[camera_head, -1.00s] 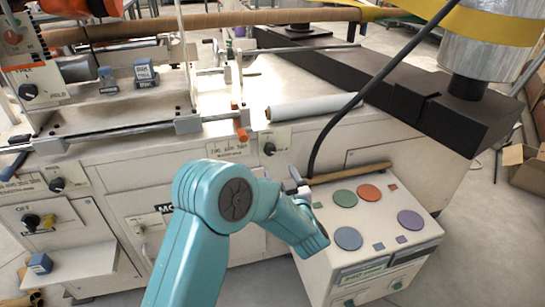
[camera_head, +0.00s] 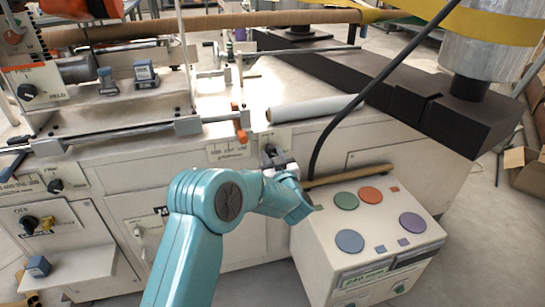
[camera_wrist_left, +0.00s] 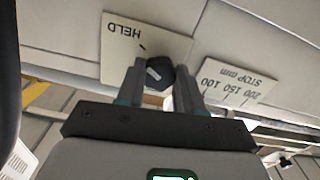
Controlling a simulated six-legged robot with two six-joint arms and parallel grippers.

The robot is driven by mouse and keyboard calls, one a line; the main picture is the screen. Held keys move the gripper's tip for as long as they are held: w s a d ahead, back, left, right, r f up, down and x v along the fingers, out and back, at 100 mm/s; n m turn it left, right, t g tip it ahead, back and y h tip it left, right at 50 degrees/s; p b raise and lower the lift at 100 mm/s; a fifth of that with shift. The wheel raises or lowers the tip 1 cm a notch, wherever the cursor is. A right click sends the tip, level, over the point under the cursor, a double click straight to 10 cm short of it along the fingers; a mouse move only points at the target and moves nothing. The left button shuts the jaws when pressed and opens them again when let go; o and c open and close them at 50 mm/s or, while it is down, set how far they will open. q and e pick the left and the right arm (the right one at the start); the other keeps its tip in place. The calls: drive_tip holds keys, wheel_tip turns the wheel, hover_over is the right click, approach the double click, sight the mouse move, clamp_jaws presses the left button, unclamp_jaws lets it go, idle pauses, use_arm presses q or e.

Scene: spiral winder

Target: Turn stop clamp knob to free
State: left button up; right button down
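In the head view the knob is hardly visible behind my left gripper (camera_head: 277,158). In the left wrist view the two fingers of my left gripper (camera_wrist_left: 162,78) stand on either side of the knob, their tips level with it. I cannot tell whether they press on it. A stop scale plate (camera_wrist_left: 238,85), marked in mm, is beside the HELD plate. My right gripper is not in view.
An orange lever (camera_head: 240,133) sits above and left of the knob. A control box (camera_head: 385,228) with coloured round buttons stands below right. A black cable (camera_head: 335,118) hangs close to the right of my left gripper. A white roll (camera_head: 312,108) lies above on the machine.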

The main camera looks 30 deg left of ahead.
use_arm(q)
drive_tip(key=shift+c, duration=0.6)
drive_tip(key=shift+f+n+b, duration=0.2)
drive_tip(key=shift+n+b, duration=0.7)
drive_tip(key=shift+b, duration=0.2)
drive_tip(key=n+b, duration=0.8)
drive_tip(key=n, duration=0.1)
drive_tip(key=shift+d+b, duration=0.1)
drive_tip(key=shift+b, duration=0.3)
drive_tip(key=n+b, duration=0.6)
drive_tip(key=n, duration=0.1)
drive_tip(key=shift+w+r, duration=0.1)
drive_tip(key=n+b, duration=0.1)
drive_tip(key=n, duration=0.1)
drive_tip(key=shift+r+n, duration=0.15)
drive_tip(key=shift+n, duration=1.95)
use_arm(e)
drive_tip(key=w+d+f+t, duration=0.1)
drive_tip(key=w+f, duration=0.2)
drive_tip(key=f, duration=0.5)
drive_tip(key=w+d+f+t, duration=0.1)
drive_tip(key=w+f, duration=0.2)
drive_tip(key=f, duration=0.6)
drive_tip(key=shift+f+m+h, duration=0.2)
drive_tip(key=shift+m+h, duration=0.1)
use_arm(q)
drive_tip(key=shift+r, duration=0.1)
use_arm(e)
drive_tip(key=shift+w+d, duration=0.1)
